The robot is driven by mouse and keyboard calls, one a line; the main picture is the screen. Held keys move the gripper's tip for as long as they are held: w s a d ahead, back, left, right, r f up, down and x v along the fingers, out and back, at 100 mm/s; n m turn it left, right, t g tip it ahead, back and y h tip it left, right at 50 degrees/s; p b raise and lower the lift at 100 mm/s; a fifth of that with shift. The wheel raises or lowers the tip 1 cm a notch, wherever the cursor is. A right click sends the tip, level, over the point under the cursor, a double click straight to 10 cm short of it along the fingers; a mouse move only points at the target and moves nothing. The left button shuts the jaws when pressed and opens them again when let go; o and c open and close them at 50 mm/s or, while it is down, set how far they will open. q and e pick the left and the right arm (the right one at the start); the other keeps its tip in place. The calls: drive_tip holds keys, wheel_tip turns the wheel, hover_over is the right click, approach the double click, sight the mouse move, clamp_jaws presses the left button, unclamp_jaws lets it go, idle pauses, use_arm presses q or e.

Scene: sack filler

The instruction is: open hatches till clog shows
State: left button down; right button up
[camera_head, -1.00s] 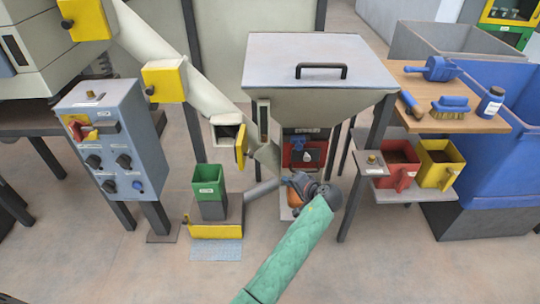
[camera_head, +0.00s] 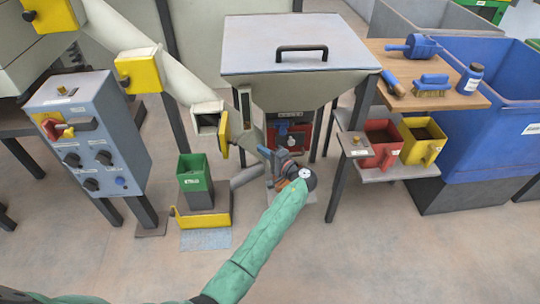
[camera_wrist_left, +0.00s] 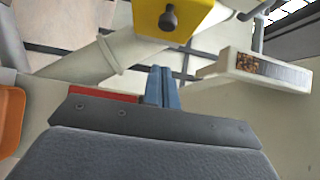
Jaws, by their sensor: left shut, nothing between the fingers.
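A pale slanting chute (camera_head: 165,80) carries several yellow hatches. The upper hatch (camera_head: 50,15) and middle hatch (camera_head: 139,74) lie closed against it. The lower hatch (camera_head: 223,136) is swung open to the right of a white-rimmed opening (camera_head: 207,123), whose inside looks dark. My left gripper (camera_head: 268,156) is below and right of that hatch, in front of the hopper, apart from it. In the left wrist view its blue fingers (camera_wrist_left: 162,87) are together and empty, below a yellow hatch with a black knob (camera_wrist_left: 172,18). A pale frame (camera_wrist_left: 262,70) there shows brown grainy material. My right gripper is out of view.
The hopper (camera_head: 300,65) stands right of the chute. A grey control box (camera_head: 90,130) is at left, a green bin (camera_head: 194,172) below the chute. The front floor is clear.

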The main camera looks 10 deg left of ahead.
sight(224, 148)
use_arm(q)
drive_tip(key=w+a+p, duration=0.1)
drive_tip(key=a, duration=0.6)
drive_tip(key=shift+w, duration=0.2)
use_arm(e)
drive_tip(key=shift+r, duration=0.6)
use_arm(q)
drive_tip(key=shift+a, duration=0.15)
